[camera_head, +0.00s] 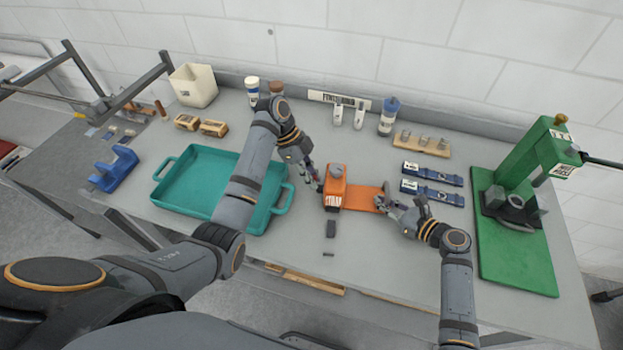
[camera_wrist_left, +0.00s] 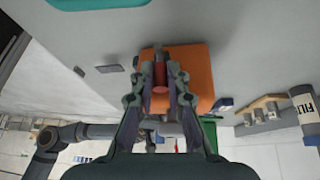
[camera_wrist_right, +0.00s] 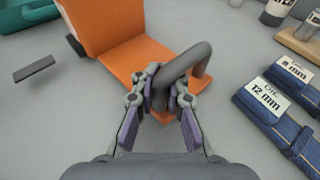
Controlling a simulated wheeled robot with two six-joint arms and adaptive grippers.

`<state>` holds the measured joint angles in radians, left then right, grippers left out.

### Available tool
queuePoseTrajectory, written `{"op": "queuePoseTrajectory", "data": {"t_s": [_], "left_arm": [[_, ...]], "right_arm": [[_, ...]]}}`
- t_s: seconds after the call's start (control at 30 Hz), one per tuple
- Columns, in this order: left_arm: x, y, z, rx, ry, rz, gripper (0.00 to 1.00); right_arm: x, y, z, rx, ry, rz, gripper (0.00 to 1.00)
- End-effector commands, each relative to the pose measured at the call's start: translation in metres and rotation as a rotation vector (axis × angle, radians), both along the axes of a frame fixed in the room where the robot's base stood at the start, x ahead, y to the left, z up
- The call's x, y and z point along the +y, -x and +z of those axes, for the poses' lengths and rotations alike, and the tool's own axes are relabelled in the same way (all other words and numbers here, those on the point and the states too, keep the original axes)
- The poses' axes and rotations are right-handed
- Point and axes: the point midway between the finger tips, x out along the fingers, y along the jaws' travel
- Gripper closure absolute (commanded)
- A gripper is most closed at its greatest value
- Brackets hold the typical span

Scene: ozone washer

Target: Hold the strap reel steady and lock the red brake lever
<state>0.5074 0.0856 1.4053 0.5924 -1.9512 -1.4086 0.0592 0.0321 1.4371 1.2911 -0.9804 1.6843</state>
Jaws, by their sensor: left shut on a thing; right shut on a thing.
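The orange strap reel (camera_head: 335,190) stands near the middle of the bench, with a flat orange base (camera_head: 364,199) reaching to its right. My left gripper (camera_head: 317,184) is at the left side of the reel. In the left wrist view its fingers are shut on the red brake lever (camera_wrist_left: 160,76), in front of the orange housing (camera_wrist_left: 200,72). The lever's exact angle is hard to tell. My right gripper (camera_head: 386,201) is at the right end of the base. In the right wrist view it is shut on a dark grey bent handle (camera_wrist_right: 188,62) above the orange base (camera_wrist_right: 140,62).
A teal tray (camera_head: 172,200) lies left of the reel. A small dark block (camera_head: 331,229) lies in front of it. Two blue die packs (camera_head: 432,193) lie to the right, and a green press (camera_head: 515,250) stands at the far right. Bottles line the back.

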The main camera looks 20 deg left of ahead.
Motion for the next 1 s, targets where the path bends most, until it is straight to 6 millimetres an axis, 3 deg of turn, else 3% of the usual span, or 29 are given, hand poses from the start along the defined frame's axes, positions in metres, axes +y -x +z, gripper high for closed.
{"op": "queuePoseTrajectory", "data": {"t_s": [0.3,0.77,0.8,0.93,1.0], "left_arm": [[0.0004,-0.0046,-0.0001,0.099,0.019,-0.002,1.0],[0.0003,-0.0052,0.0005,0.11,0.022,-0.003,1.0],[0.0003,-0.0052,0.0005,0.11,0.022,-0.003,0.8],[0.0004,-0.005,0.0003,0.11,0.021,-0.003,0.63],[0.0006,-0.005,0.0001,0.11,0.021,-0.002,0.63]], "right_arm": [[0.0004,0.0002,0.0,0.0,-0.002,0.001,1.0],[0.0002,0.0002,-0.0001,0.001,-0.001,0.001,1.0],[0.0002,0.0002,-0.0001,0.001,-0.001,0.001,1.0],[0.0002,0.0002,-0.0001,0.001,-0.001,0.001,1.0],[0.0002,0.0002,-0.0001,0.001,-0.001,0.001,1.0]]}}
